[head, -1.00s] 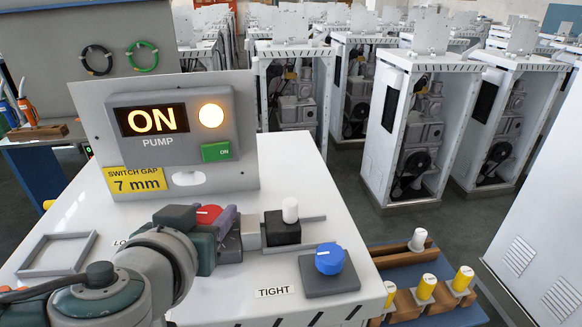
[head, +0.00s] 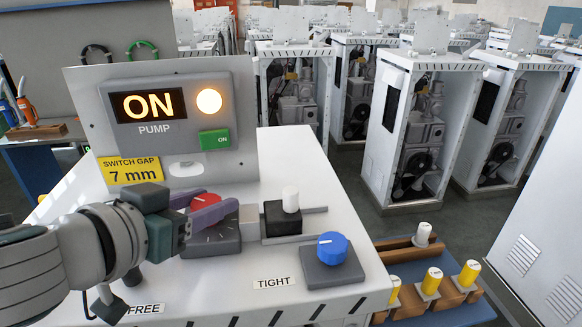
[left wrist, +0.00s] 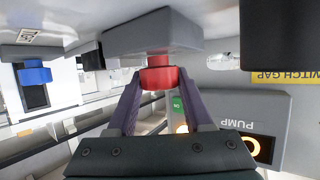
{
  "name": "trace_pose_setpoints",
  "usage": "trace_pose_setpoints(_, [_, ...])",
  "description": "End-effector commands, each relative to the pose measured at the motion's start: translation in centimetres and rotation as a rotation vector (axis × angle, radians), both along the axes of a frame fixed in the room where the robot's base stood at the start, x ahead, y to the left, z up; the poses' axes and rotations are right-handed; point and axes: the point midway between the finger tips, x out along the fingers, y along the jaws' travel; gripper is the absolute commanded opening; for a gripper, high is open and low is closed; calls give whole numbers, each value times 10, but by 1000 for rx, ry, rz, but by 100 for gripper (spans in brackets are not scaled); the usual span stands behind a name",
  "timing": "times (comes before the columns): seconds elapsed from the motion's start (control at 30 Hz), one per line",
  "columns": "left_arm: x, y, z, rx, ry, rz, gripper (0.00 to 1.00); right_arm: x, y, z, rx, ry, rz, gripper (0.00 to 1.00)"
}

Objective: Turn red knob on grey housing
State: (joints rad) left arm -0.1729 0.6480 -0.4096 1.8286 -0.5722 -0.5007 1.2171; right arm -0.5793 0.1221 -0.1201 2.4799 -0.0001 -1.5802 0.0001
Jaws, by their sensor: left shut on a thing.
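The red knob (head: 204,201) sits on a dark grey housing (head: 220,239) on the white bench top. My left gripper (head: 206,207) comes in from the left, its purple fingers shut on either side of the knob. In the left wrist view the red knob (left wrist: 158,78) lies between the two fingertips, under the grey housing (left wrist: 153,35). The fingers hide part of the knob, and I cannot read its pointer. The pump panel (head: 170,122) behind shows a lit ON, a lit round lamp and a 7 mm switch gap label. My right gripper is not in view.
A white-capped black slider block (head: 282,220) stands close to the right of the housing. A blue knob (head: 332,248) on a grey base is by the TIGHT label (head: 274,282). A wooden rack (head: 462,287) with yellow-capped pieces stands right of the bench. My arm covers the bench's left side.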

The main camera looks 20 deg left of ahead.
Motion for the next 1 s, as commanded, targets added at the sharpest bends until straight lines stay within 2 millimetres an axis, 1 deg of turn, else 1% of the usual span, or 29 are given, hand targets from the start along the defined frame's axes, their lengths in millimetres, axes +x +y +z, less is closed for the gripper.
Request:
trace_pose_setpoints(0.1, [-1,2,-1,4,5,-67,0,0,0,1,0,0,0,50])
trace_pose_setpoints(0.2, [-1,1,-1,2,3,-95,0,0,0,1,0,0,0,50])
trace_pose_setpoints(0.5, [0,1,0,1,1,-101,0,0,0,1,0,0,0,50])
trace_pose_setpoints(0.53, [0,1,0,1,1,-101,53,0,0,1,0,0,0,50])
trace_pose_setpoints(0.7, [0,0,0,1,1,-101,72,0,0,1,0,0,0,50])
trace_pose_setpoints(0.8, [0,0,0,0,0,-101,81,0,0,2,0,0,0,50])
trace_pose_setpoints(1.0, [0,0,0,0,0,-101,81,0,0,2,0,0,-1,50])
